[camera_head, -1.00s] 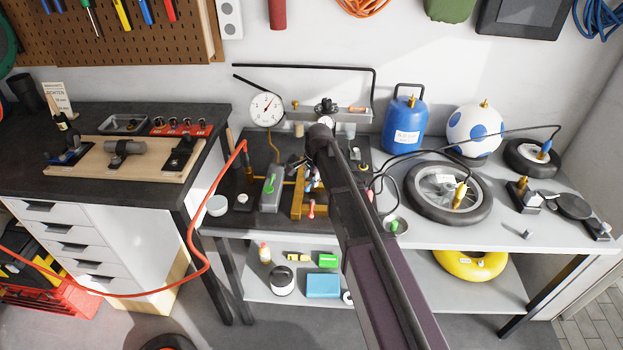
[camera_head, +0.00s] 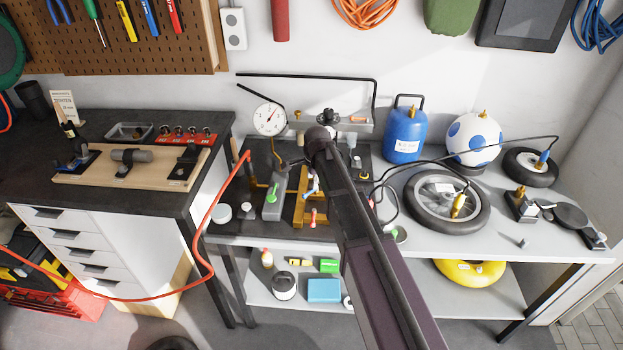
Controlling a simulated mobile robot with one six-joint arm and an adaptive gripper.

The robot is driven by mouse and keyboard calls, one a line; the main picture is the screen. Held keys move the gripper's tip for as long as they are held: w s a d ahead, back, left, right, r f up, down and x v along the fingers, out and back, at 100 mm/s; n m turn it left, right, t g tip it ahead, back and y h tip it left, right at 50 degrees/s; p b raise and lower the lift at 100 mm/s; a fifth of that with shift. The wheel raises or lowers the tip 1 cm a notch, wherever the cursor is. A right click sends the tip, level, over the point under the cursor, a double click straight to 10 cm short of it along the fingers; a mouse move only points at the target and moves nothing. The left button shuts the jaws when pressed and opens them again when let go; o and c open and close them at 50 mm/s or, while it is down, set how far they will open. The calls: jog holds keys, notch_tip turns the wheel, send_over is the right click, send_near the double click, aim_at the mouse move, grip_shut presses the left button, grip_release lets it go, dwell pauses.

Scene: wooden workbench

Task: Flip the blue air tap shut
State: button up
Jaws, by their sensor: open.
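The small blue air tap (camera_head: 312,187) shows just left of my arm, on the brass-coloured pipework (camera_head: 298,205) on the dark board. Its lever looks slanted, but it is too small to tell its exact setting. A red tap (camera_head: 313,217) is just below it. A green-levered part (camera_head: 271,193) on a grey block is to the left. My arm hides the board to the right.
A round gauge (camera_head: 269,119) stands behind the pipework. A red hose (camera_head: 216,205) loops at the left. A blue tank (camera_head: 404,135), a ball (camera_head: 474,140) and a wheel (camera_head: 447,201) occupy the right side of the bench.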

jog(key=shift+s+r+p, duration=0.95)
jog(key=shift+r+p, duration=3.75)
jog(key=shift+r, duration=0.3)
jog(key=s+d+f+n+g+b, duration=0.1)
jog(key=s+d+f+n+b, duration=0.5)
jog(key=s+d, duration=0.4)
jog(key=s+d+f+n+g+b, duration=0.1)
jog(key=s+d+f+n+b, duration=0.6)
jog(key=s+d, duration=0.3)
jog(key=shift+s+d+h, duration=0.25)
jog(key=shift+s+h, duration=0.15)
jog(key=shift+s, duration=0.55)
jog(key=w+a+r+m+p, duration=0.4)
jog(key=w+a+r+p, duration=0.2)
jog(key=w+a, duration=0.4)
jog(key=w+a+r+m+t+y+p, duration=0.1)
jog(key=w+a+r+m+p, duration=0.3)
jog(key=w+a, duration=0.6)
notch_tip(320, 180, up, 3)
jog(key=p, duration=0.2)
jog(key=shift+w+f+t+y+p, duration=0.15)
jog(key=shift+w+t+y+p, duration=0.05)
jog(key=shift+t+y+p, duration=0.1)
jog(key=shift+f, duration=0.15)
